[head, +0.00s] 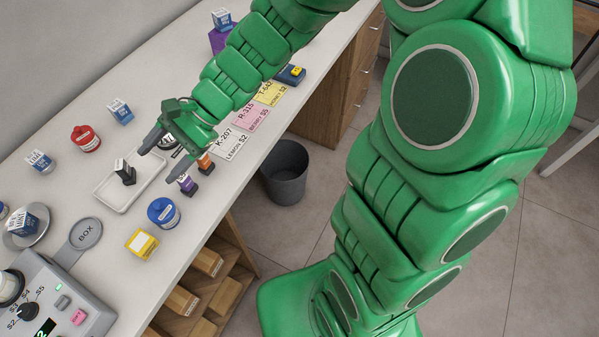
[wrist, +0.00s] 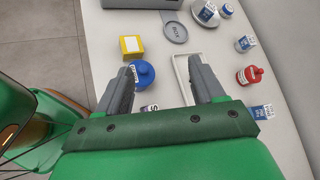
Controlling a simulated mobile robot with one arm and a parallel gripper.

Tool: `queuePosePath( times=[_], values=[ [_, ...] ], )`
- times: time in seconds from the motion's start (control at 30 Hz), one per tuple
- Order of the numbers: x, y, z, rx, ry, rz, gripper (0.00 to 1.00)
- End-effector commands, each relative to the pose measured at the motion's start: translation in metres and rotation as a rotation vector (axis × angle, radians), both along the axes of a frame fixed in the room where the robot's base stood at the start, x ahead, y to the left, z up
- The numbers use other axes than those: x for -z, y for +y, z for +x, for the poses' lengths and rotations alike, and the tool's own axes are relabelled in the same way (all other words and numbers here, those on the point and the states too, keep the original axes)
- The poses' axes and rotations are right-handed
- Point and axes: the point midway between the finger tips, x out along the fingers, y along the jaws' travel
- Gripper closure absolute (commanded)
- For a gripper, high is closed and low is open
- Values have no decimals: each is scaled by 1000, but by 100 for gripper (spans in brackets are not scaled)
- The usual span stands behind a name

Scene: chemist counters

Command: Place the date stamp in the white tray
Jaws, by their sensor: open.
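The white tray (head: 115,197) lies on the counter at the left in the head view. A small black block with a pale side (head: 125,173), which looks like the date stamp, stands inside it. My gripper (head: 158,164) is open and empty above the counter, just right of the block and near the tray's edge. In the wrist view my open fingers (wrist: 163,68) spread over the counter, and part of the tray (wrist: 178,72) shows between them beside the right finger. The black block cannot be made out there and is probably behind that finger.
A blue jar (head: 163,212) and a yellow box (head: 141,243) stand before the tray. A red jar (head: 85,138) stands behind it. Small purple (head: 188,185) and orange (head: 205,163) items are close to my gripper.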

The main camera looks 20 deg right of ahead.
Motion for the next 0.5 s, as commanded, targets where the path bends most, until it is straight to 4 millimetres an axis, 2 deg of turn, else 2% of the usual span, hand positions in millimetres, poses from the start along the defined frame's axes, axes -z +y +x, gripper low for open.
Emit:
queuePosePath(
  times=[0.1, 0.37, 0.5],
  values=[
    [-10, -20, -21, -92, -92, -47, 32],
    [-19, -70, -63, -284, -253, -174, 32],
    [-21, -103, -83, -376, -325, -262, 32]
  ],
)
